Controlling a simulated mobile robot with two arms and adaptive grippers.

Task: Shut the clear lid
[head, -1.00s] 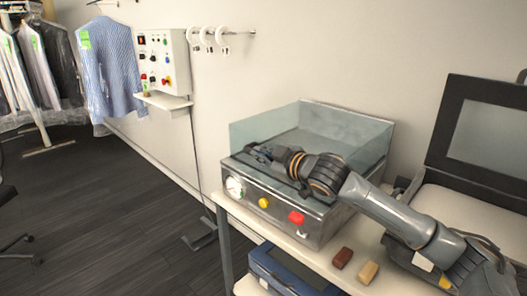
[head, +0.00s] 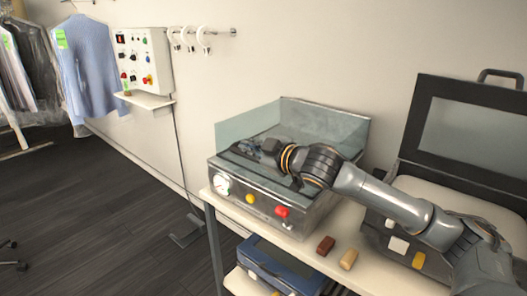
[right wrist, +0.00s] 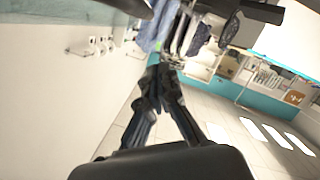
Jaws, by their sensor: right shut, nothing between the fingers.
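The clear lid (head: 247,124) is a glassy, pale teal, box-like cover at the back and left of a grey metal machine (head: 249,198). Its walls stand above the machine's top; the arm partly covers the view, and I cannot tell its exact angle. My right gripper (head: 250,148) is over the left part of the machine's top, inside the outline of the lid. Whether it touches the lid is unclear. In the right wrist view its fingers (right wrist: 160,82) are together, with nothing between them. My left gripper is not in view.
The machine's front has a gauge (head: 222,184), a yellow button (head: 250,199) and a red knob (head: 282,211). A brown block (head: 326,245) and a tan block (head: 348,260) lie on the bench beside it. A dark-framed windowed case lid (head: 412,135) stands open at right.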

